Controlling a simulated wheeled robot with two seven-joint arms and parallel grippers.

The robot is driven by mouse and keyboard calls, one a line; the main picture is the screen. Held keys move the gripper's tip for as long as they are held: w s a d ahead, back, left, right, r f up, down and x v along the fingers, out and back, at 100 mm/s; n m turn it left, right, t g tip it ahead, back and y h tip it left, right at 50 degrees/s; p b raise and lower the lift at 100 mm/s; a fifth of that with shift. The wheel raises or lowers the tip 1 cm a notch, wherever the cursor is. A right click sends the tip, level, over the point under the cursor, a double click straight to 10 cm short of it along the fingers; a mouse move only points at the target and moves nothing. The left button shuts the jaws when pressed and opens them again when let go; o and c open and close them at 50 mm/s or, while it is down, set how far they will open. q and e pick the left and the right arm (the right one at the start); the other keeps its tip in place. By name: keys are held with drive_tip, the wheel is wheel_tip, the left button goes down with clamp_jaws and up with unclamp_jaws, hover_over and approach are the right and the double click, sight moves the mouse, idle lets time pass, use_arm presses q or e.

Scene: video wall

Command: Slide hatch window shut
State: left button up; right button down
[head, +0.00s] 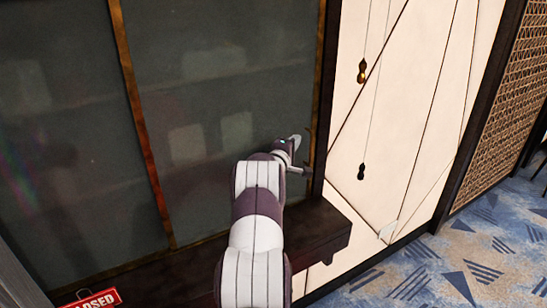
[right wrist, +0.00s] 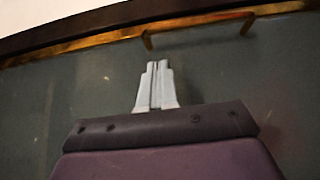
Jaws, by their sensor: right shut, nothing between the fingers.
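The hatch window (head: 200,100) is dark, see-through glass in a brass-coloured frame, with a brass upright (head: 138,110) left of its middle. Its right brass edge (head: 320,75) runs beside a dark post, and I see no clear gap there. My right gripper (head: 300,140) is in front of the glass near that edge. In the right wrist view the window glass (right wrist: 60,110) fills most of the picture. The two fingers (right wrist: 157,66) are together and empty, their tips just short of a thin brass handle (right wrist: 195,28) on the frame. My left gripper is not in view.
A dark wooden ledge (head: 325,232) juts out below the window. A red "CLOSED" sign (head: 92,299) is at the bottom left. A cream wall panel (head: 410,100) with hanging cords is right of the post. Blue patterned carpet (head: 480,250) is clear at the lower right.

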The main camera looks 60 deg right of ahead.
drive_tip(key=a+b, duration=0.4)
drive_tip(key=a, duration=0.7)
drive_tip(key=w+a+f+m+t+y, duration=0.2)
drive_tip(key=a+f+y, duration=0.1)
drive_tip(key=f, duration=0.2)
drive_tip(key=w+a+f+m+t+y, duration=0.2)
drive_tip(key=w+a+f+m+y, duration=0.1)
drive_tip(key=f, duration=0.3)
drive_tip(key=w+a+f+m+y, duration=0.1)
drive_tip(key=w+a+f+y, duration=0.15)
drive_tip(key=a, duration=0.55)
drive_tip(key=w+a+f+y, duration=0.2)
drive_tip(key=w+a+y, duration=0.15)
drive_tip(key=a, duration=0.45)
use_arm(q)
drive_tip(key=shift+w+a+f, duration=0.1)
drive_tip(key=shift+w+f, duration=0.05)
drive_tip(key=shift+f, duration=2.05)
use_arm(e)
drive_tip(key=s+a+n+g+y, duration=0.1)
drive_tip(key=s+a+n+y, duration=0.2)
drive_tip(key=a, duration=1.3)
drive_tip(key=s+a+n+g+y, duration=0.1)
drive_tip(key=s+a+n+y, duration=0.2)
drive_tip(key=a, duration=1.3)
drive_tip(key=shift+s+a+r+g, duration=0.3)
drive_tip(key=shift+s+a, duration=0.1)
drive_tip(key=shift+s, duration=0.75)
